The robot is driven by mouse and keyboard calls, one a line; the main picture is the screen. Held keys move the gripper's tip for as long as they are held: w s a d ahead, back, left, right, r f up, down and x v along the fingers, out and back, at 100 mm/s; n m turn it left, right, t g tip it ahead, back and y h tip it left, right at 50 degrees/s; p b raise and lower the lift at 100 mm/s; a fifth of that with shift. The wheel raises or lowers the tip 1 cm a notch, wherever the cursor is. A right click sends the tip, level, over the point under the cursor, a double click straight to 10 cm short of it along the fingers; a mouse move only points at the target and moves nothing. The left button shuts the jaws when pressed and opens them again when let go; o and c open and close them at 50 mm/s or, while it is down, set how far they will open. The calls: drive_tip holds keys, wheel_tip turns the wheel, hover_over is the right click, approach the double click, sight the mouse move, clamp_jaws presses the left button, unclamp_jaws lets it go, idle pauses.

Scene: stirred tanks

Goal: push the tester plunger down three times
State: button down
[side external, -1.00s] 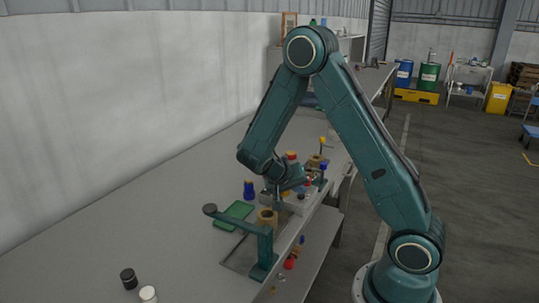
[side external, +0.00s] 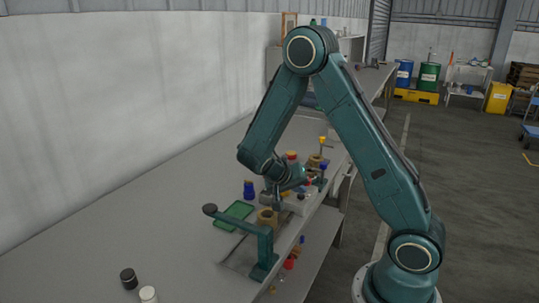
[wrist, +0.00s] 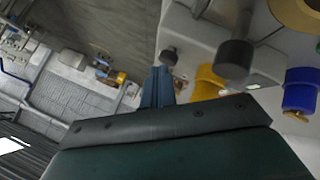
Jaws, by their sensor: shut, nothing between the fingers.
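A pale grey-white tester block (side external: 296,206) stands on the bench under my wrist in the side view. In the wrist view its pale top (wrist: 193,35) carries a small dark knob (wrist: 169,56) and a larger dark cylinder (wrist: 234,58). I cannot tell for sure which of them is the plunger. My gripper (wrist: 158,82) is shut and empty, its fingertips close to the small dark knob in the picture; contact cannot be made out. In the side view my gripper (side external: 277,205) points down at the block's left end, partly hidden by my arm.
A teal lever stand (side external: 264,247) with a dark ball stands in front, near a tan cylinder (side external: 267,218) and a green tray (side external: 238,211). A blue part (side external: 249,189) is behind. The left bench surface is clear.

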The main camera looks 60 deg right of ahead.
drive_tip(key=shift+r, duration=0.9)
drive_tip(key=shift+r, duration=0.1)
drive_tip(key=shift+r, duration=2.4)
idle(0.9)
wheel_tip(320, 180, up, 4)
drive_tip(key=shift+f, duration=0.1)
idle(0.3)
drive_tip(key=shift+f, duration=0.15)
drive_tip(key=shift+f, duration=4.3)
